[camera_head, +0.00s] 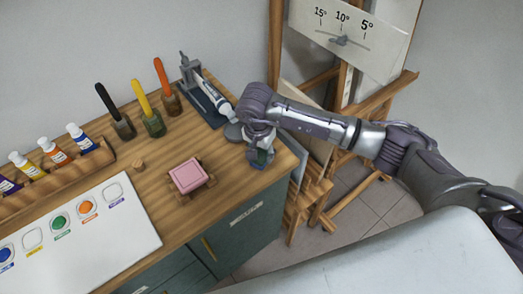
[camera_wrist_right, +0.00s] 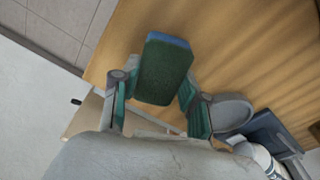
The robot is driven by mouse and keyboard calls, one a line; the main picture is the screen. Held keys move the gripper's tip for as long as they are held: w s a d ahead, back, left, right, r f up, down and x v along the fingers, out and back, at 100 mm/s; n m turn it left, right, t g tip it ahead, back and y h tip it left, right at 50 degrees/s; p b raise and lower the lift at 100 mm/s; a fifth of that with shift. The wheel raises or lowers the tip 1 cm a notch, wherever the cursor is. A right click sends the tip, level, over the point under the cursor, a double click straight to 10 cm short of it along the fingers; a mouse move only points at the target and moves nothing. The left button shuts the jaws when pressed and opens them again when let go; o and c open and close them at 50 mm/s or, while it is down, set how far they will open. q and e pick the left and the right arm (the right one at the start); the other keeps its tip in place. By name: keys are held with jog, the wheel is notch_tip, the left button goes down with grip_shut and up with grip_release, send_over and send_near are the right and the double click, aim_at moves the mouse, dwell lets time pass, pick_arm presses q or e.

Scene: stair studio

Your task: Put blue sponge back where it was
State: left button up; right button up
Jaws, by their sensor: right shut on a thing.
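The blue sponge (camera_wrist_right: 164,70) has a dark green face and a blue edge. In the right wrist view it sits between the two fingers of my right gripper (camera_wrist_right: 157,100), which is shut on it. In the head view the sponge (camera_head: 262,158) shows partly below my right gripper (camera_head: 258,148), over the right end of the wooden cabinet top, near its edge. The gripper hides part of it there. I cannot tell whether the sponge touches the wood. My left gripper is not in view.
A grey round dish (camera_head: 233,132) and a pen-like tool on a dark stand (camera_head: 209,107) are close behind the gripper. A pink block (camera_head: 187,175) on a small wooden rest lies to the left. Brushes in jars (camera_head: 153,122) stand farther back. An easel (camera_head: 345,85) stands right.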

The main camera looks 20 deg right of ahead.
jog(key=shift+f, duration=0.25)
jog(key=o, duration=1.1)
jog(key=shift+r, duration=0.1)
jog(key=shift+r, duration=0.1)
jog(key=shift+r, duration=0.2)
jog(key=r+b, duration=0.1)
jog(key=r, duration=0.3)
jog(key=r+b, duration=0.1)
jog(key=r, duration=0.2)
jog(key=s+a+r+b, duration=0.1)
jog(key=r, duration=0.3)
jog(key=shift+r, duration=0.35)
